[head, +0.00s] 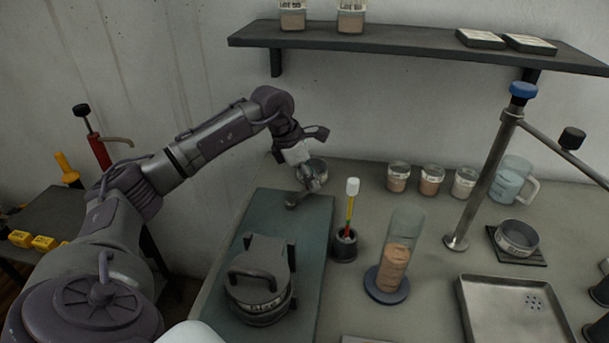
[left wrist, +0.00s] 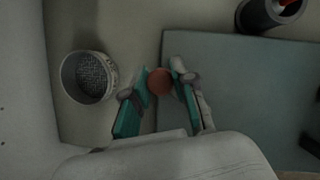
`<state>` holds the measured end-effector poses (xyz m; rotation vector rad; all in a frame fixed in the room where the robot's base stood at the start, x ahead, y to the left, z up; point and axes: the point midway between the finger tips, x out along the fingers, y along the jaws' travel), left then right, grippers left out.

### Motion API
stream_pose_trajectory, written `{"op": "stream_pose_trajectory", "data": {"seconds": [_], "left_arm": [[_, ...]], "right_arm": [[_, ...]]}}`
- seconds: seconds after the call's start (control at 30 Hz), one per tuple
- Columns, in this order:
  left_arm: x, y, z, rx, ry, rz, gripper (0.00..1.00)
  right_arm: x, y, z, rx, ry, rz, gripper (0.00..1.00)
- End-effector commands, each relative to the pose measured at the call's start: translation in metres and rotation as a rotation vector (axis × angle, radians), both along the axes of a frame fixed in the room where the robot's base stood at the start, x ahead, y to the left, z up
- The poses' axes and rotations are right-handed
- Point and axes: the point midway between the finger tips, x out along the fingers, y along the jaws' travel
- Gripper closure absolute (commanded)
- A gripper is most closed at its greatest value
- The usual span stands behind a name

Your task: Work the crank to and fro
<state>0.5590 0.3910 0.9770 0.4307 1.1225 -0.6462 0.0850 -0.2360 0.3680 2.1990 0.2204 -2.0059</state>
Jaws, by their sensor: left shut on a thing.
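My left gripper (head: 304,180) reaches down over the far end of the dark green mat (head: 305,240). In the left wrist view the left gripper (left wrist: 158,88) has its two teal-padded fingers on either side of a round reddish-brown knob (left wrist: 159,81), shut on it. I take this knob to be the crank's; its arm and pivot are hidden. On the near part of the mat stands a dark round pot-like device (head: 262,290) with an arched handle and a white label. My right gripper does not show.
A mesh-bottomed cup (left wrist: 90,77) stands close beside the left gripper. A holder (head: 344,245) with coloured sticks and a clear cylinder (head: 394,262) stand right of the mat. A shelf (head: 400,38) hangs above; a metal post (head: 484,180) and tray (head: 515,312) are at right.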

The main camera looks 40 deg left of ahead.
Motion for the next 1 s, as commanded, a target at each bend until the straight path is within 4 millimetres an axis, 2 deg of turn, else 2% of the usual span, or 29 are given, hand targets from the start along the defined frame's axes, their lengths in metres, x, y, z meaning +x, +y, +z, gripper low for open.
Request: {"op": "stream_pose_trajectory", "data": {"seconds": [0.6, 1.0], "left_arm": [[-0.014, -0.033, 0.001, 0.000, -0.005, -0.556, 1.00], [-0.023, -0.042, 0.001, 0.001, -0.004, -0.750, 1.00]], "right_arm": [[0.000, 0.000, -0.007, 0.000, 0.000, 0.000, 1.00], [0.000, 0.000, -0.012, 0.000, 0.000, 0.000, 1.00]]}}
